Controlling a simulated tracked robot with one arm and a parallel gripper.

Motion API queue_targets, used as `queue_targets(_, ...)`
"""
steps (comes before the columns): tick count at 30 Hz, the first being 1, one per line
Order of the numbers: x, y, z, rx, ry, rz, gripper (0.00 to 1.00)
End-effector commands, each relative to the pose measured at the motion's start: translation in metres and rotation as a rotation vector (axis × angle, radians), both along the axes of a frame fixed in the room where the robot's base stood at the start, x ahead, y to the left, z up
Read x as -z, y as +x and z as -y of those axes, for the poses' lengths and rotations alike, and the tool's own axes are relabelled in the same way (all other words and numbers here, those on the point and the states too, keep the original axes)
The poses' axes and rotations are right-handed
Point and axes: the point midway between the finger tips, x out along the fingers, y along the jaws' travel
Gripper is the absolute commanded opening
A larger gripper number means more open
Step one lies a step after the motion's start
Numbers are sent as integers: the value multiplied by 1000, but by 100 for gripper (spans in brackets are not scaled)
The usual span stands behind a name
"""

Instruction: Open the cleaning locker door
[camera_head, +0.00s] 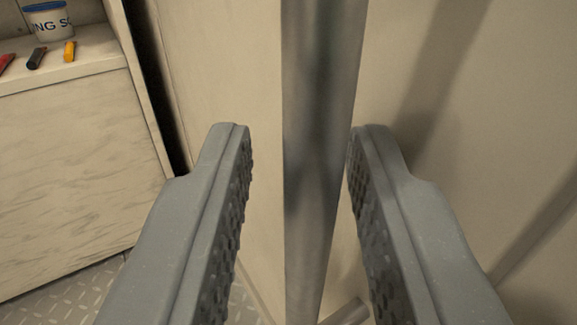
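A thick grey metal bar (318,120) runs upright through the middle of the view and looks like the handle of the cream door panel (480,130) behind it. A short metal stub (346,312), perhaps its lower mount, shows near the bottom. My gripper (300,135) is open, with one grey, studded finger on each side of the bar. A clear gap separates the left finger from the bar. The right fingertip appears close to the bar's right edge; I cannot tell whether it touches. The door's full outline is out of view, and I cannot tell whether it is ajar.
At the left stands a pale wooden cabinet (70,180). Its top shelf holds a white tub with a blue lid (48,22) and several small coloured items (37,58). A dark narrow gap (160,90) separates it from the cream panel. Diamond-plate floor (70,295) shows below.

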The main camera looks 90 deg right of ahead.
Motion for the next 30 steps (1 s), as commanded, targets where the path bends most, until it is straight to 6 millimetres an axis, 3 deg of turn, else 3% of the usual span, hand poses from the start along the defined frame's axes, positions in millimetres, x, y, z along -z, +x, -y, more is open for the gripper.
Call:
queue_targets(14, 0, 0, -7, -4, -1, -1, 27)
queue_targets(30, 2, -2, -53, -5, -1, 0, 27)
